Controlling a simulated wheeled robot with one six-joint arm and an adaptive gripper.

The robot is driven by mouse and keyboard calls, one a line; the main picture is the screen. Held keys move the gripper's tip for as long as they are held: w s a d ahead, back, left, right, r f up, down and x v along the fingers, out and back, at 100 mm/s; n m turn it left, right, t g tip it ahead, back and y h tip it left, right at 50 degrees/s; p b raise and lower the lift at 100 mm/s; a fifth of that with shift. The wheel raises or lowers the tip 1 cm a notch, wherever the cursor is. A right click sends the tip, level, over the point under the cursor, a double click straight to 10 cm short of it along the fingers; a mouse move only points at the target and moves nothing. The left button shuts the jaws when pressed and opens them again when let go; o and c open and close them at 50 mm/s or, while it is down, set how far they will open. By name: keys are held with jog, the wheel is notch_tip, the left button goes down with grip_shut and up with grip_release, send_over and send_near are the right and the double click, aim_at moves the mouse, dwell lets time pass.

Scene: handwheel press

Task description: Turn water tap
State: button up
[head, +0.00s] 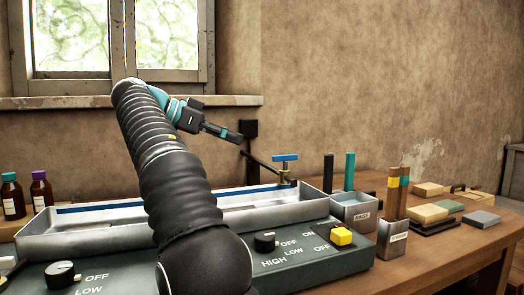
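The water tap (285,170) stands at the back right of a long metal trough, with a blue T-shaped handle (285,158) on a brass-coloured body. My gripper (236,136) is up and to the left of the tap, apart from it in the picture, and points right and slightly down. Its fingers show as one dark narrow shape from the side, so I cannot tell whether they are open or shut. I see nothing held in it. My arm hides part of the trough.
The metal trough (318,202) lies behind a control panel (290,262) with black knobs and a yellow knob (342,236). Metal bins with upright sticks stand right of the tap. Blocks lie farther right. A dark pipe fitting (250,129) is on the wall near my gripper.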

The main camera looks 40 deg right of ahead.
send_near(285, 162)
jog(key=x, duration=0.4)
jog(key=r+x, duration=0.1)
jog(key=x, duration=0.2)
jog(key=shift+w+d, duration=0.2)
jog(key=shift+d, duration=0.25)
grip_shut()
